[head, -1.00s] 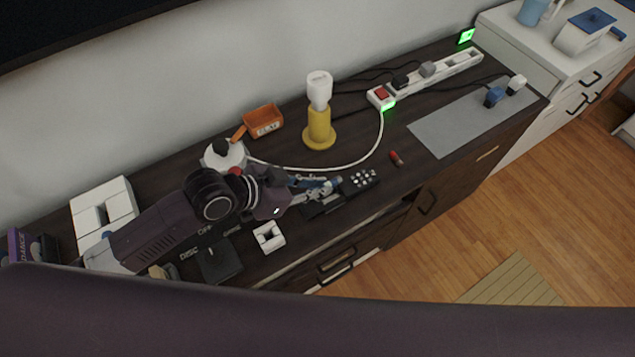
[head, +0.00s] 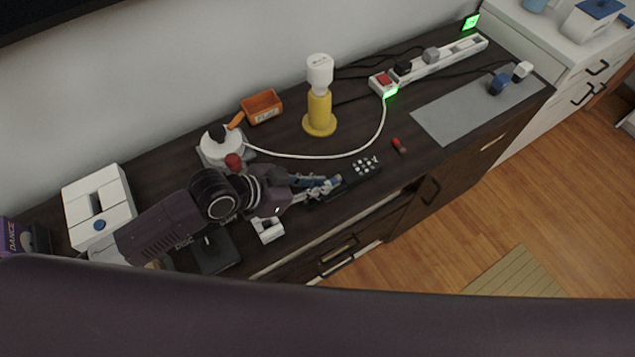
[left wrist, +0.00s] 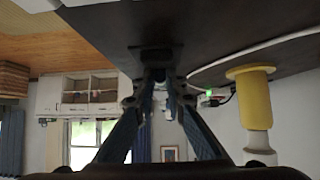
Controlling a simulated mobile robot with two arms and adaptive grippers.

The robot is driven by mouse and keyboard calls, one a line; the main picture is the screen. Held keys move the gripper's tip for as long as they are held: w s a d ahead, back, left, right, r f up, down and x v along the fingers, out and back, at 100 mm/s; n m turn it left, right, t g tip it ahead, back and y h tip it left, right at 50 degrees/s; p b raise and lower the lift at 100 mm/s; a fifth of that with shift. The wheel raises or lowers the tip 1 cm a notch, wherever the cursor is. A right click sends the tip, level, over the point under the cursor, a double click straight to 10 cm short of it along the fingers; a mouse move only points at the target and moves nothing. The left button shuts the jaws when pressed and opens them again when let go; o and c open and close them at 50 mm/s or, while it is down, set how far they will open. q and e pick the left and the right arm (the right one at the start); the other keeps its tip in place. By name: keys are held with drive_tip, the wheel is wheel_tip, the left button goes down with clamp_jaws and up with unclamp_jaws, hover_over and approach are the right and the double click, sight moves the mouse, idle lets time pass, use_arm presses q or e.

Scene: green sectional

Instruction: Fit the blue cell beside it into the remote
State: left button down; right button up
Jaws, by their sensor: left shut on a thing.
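The dark remote (head: 366,166) lies on the dark cabinet top in the head view, its pale buttons towards the right. My left gripper (head: 335,183) is at the remote's left, lower part and covers much of it. It is shut on the blue cell, a small bit of blue between the fingertips that is mostly hidden. I cannot tell whether the cell touches the remote. In the left wrist view the fingers (left wrist: 160,82) converge below a dark shape, and the cell cannot be made out clearly. My right gripper is not in view.
A small red cell (head: 398,145) lies right of the remote. A yellow stand with a white top (head: 319,108), an orange tray (head: 262,107) and a power strip (head: 430,66) stand behind. A white cable (head: 340,156) curves behind the remote. A white block (head: 268,230) is near the front edge.

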use_arm(q)
drive_tip(key=shift+f, duration=0.1)
drive_tip(key=c, duration=1.9)
unclamp_jaws()
drive_tip(key=v, duration=1.2)
